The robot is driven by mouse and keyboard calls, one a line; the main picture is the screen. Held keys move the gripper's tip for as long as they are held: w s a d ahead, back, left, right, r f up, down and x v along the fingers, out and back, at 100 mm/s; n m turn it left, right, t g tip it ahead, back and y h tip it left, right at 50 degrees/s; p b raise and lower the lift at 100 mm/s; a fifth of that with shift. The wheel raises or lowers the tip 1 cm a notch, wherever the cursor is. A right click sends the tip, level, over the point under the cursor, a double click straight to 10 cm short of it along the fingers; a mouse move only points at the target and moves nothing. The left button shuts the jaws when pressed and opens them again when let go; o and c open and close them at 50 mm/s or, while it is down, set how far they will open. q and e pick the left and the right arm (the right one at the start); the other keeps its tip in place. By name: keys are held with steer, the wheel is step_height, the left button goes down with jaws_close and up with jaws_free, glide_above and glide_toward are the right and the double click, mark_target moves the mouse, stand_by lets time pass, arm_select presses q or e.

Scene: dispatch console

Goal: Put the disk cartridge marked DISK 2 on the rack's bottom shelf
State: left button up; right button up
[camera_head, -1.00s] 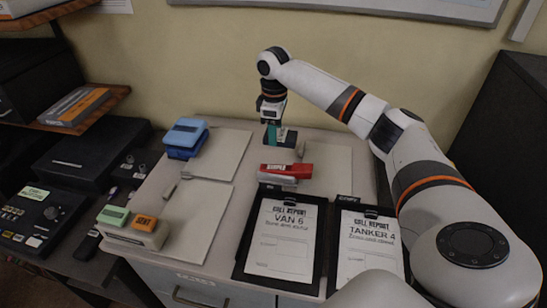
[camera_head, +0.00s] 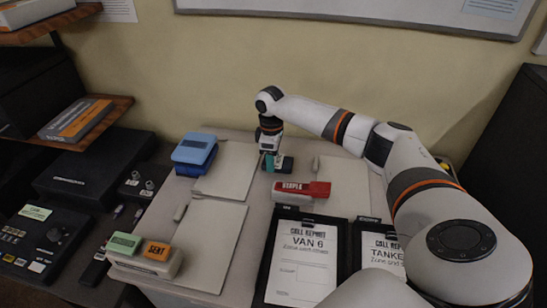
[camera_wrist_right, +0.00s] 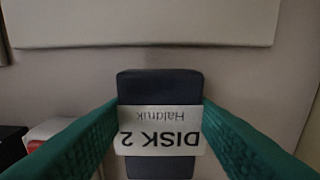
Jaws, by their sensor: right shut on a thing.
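The disk cartridge (camera_wrist_right: 160,88) is dark with a white label reading DISK 2, upside down in the right wrist view. It sits between the teal fingers of my right gripper (camera_wrist_right: 160,112), which is shut on it. In the head view my right gripper (camera_head: 269,161) points down at the back of the desk, with the dark cartridge (camera_head: 284,164) partly hidden by it. I cannot tell whether the cartridge is clear of the desk top. At the left are the rack's wooden lower shelf (camera_head: 118,112) and upper shelf (camera_head: 78,13). My left gripper is not in view.
A grey-and-orange box (camera_head: 76,120) lies on the lower shelf. A console (camera_head: 45,240) stands below the rack. The wall is close behind my gripper.

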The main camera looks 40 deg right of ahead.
steer(key=shift+f, duration=0.7)
steer(key=shift+f, duration=0.15)
steer(key=o, duration=1.1)
steer(key=shift+o, duration=0.2)
